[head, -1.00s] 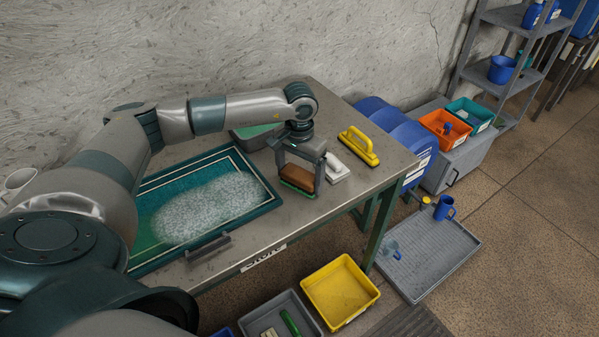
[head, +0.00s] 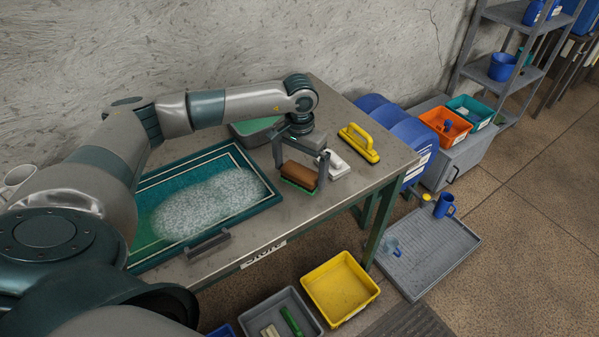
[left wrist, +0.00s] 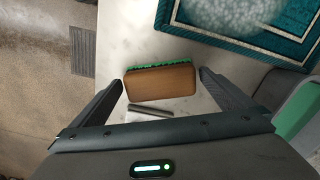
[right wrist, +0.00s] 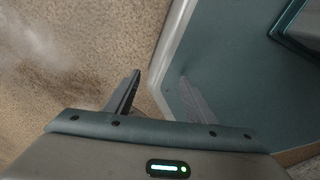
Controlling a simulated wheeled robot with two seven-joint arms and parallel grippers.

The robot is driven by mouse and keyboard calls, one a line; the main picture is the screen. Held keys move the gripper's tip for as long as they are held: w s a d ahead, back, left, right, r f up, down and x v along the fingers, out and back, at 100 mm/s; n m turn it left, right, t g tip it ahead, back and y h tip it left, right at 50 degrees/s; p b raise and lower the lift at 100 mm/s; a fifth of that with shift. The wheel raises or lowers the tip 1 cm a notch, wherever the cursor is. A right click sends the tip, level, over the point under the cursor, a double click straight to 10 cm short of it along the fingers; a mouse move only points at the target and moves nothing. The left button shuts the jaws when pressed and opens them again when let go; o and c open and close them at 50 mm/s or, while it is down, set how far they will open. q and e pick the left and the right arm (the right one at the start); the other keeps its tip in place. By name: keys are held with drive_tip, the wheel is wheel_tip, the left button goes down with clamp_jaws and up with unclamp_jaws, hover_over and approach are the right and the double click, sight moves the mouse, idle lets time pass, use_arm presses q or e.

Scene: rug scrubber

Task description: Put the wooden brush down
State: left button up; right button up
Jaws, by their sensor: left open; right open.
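The wooden brush (head: 300,174) has a brown block and green bristles. It rests on the grey table right of the foamy rug. In the left wrist view the brush (left wrist: 160,83) lies between the spread fingers, with a gap on each side. My left gripper (head: 300,165) is open around the brush, reaching down from above. In the left wrist view the left gripper (left wrist: 160,88) shows both fingers clear of the block. My right gripper (right wrist: 160,85) is open and empty in the right wrist view, above the floor and beside a teal-grey surface; it is not in the head view.
The teal rug tray (head: 275,201) with foam lies left of the brush. A white-handled tool (head: 336,165), a yellow tool (head: 359,144) and a green-filled container (head: 250,137) stand near it. A yellow bin (head: 340,287) is on the floor in front. Bare table lies toward the front right edge.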

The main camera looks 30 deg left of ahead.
sight(300, 171)
use_arm(q)
wheel_tip(300, 171, up, 4)
drive_tip(key=shift+b, duration=0.9)
wheel_tip(300, 171, up, 7)
drive_tip(key=b, duration=0.2)
use_arm(e)
drive_tip(key=w+a+t, duration=0.2)
drive_tip(key=w+a, duration=0.2)
drive_tip(key=w, duration=0.6)
drive_tip(key=shift+f+t+y, duration=0.4)
